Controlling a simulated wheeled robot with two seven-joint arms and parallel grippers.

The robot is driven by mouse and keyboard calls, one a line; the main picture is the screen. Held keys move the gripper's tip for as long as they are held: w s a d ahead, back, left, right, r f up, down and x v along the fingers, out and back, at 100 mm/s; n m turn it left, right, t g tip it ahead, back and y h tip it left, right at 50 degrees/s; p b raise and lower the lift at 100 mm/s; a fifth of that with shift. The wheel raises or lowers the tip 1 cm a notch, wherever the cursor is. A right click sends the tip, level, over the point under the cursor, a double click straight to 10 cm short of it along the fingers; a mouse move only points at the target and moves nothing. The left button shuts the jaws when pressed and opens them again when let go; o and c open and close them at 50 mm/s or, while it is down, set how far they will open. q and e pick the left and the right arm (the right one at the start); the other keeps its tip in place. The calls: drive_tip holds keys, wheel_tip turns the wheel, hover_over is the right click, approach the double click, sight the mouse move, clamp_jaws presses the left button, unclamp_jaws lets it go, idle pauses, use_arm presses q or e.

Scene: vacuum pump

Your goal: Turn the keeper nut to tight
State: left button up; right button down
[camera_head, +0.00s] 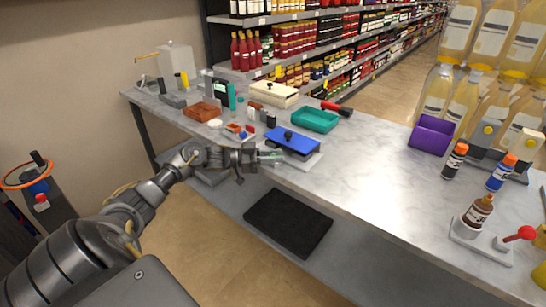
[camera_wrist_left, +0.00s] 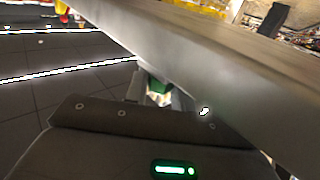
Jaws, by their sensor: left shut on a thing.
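My left gripper (camera_head: 270,157) reaches in from the left to the front edge of the table, just left of a blue-topped device on a pale base (camera_head: 292,140). It is shut on a small green part, which shows between the fingers in the left wrist view (camera_wrist_left: 157,88). Its fingers hide most of this part, and I cannot tell for sure whether it is the keeper nut or how tightly it sits. My right gripper is not in view.
The grey tabletop (camera_head: 350,165) fills much of the left wrist view close beside the gripper. Behind stand a teal tray (camera_head: 315,121) and a cream box (camera_head: 274,94). A purple bin (camera_head: 432,137) and several bottles stand at the right. A black mat (camera_head: 288,222) lies below the table's front edge.

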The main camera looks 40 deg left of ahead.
use_arm(q)
drive_tip(key=o, duration=1)
drive_tip(key=shift+c, duration=0.2)
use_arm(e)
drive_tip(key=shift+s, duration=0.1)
use_arm(q)
drive_tip(key=shift+a, duration=0.1)
drive_tip(key=shift+s+a, duration=0.2)
drive_tip(key=shift+s, duration=0.05)
drive_tip(key=b+v, duration=0.1)
drive_tip(key=v, duration=0.9)
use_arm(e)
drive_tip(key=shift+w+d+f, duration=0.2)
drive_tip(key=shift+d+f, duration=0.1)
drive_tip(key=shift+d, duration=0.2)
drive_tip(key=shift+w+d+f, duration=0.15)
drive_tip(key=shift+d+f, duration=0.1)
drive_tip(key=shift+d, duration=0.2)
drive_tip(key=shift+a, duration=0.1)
